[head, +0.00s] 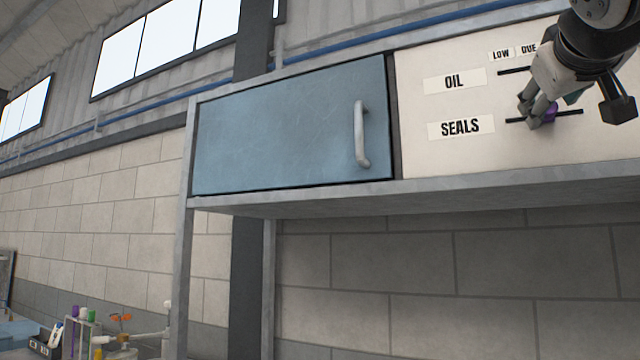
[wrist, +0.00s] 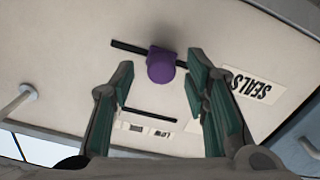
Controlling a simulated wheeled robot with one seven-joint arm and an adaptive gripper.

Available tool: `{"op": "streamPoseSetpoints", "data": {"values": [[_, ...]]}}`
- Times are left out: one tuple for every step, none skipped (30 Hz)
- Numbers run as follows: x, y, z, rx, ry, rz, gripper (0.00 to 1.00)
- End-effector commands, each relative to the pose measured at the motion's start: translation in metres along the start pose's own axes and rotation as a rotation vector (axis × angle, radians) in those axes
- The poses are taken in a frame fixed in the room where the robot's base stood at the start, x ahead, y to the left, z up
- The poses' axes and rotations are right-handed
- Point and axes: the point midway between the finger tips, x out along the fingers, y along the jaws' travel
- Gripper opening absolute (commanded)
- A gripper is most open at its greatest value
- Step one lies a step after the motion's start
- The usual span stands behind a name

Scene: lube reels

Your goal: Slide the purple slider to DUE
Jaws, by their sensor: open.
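The purple slider (head: 550,115) sits on the dark slot of the SEALS row (head: 461,126), partly hidden by my fingers in the head view. In the wrist view the purple slider (wrist: 161,66) stands near the middle of its slot, ahead of and between my fingers. My gripper (head: 537,112) is open at the panel; its two fingers also show in the wrist view (wrist: 157,90), one on each side of the slider with gaps. The LOW label (head: 500,55) and DUE label (head: 528,50) are above the OIL row; the arm hides the panel to their right.
The OIL label (head: 454,82) marks the upper slot (head: 513,71). A blue cabinet door (head: 290,125) with a vertical handle (head: 360,135) is left of the panel. A grey shelf edge (head: 450,190) runs below. Bottles and tubes (head: 85,335) stand at the lower left.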

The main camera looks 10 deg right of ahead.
Motion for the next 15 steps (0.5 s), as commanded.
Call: {"op": "streamPoseSetpoints", "data": {"values": [[-0.009, 0.001, -0.001, 0.001, 0.003, 0.001, 0.42], [-0.014, 0.001, -0.001, 0.001, 0.004, 0.002, 0.42], [-0.022, 0.001, -0.001, 0.001, 0.005, 0.002, 0.42], [-0.028, 0.001, -0.001, 0.001, 0.004, 0.001, 0.42], [-0.035, 0.001, -0.001, 0.001, 0.004, 0.001, 0.42], [-0.043, 0.001, -0.001, 0.001, 0.005, 0.001, 0.42], [-0.05, 0.001, -0.001, 0.001, 0.005, 0.002, 0.42], [-0.056, 0.001, -0.001, 0.0, 0.004, 0.002, 0.42], [-0.064, 0.001, -0.001, 0.0, 0.004, 0.002, 0.42], [-0.069, 0.001, -0.001, 0.0, 0.004, 0.001, 0.42], [-0.074, 0.001, 0.0, 0.0, 0.003, 0.001, 0.42], [-0.082, 0.0, 0.0, 0.0, 0.003, 0.001, 0.42], [-0.086, 0.0, -0.001, 0.0, 0.004, 0.001, 0.42], [-0.09, 0.0, -0.001, 0.0, 0.004, 0.0, 0.42], [-0.095, 0.0, 0.0, 0.001, 0.003, 0.0, 0.42]]}}
